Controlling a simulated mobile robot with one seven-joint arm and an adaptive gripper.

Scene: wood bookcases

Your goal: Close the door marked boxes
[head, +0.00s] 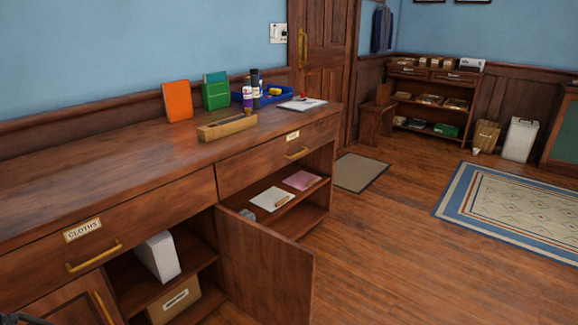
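A brown wooden cabinet door (265,266) stands open in the head view, swung out from the long counter cabinet toward the room. No handle or "boxes" label shows on the face I see. The compartment to its left is open and holds a white box (158,257) on a shelf and a labelled cardboard box (175,300) below. Its label is too small to read. Another door (75,306) with a brass handle shows at the lower left, cut by the frame. Only a small dark piece, perhaps my gripper (18,319), shows at the bottom left corner; its fingers cannot be made out.
A drawer marked "CLOTHS" (95,248) is shut above the open compartment. Open shelves (262,210) hold papers right of the door. The counter top (90,185) carries a wooden tray (227,127) and supplies. Floor (385,265) to the right is clear.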

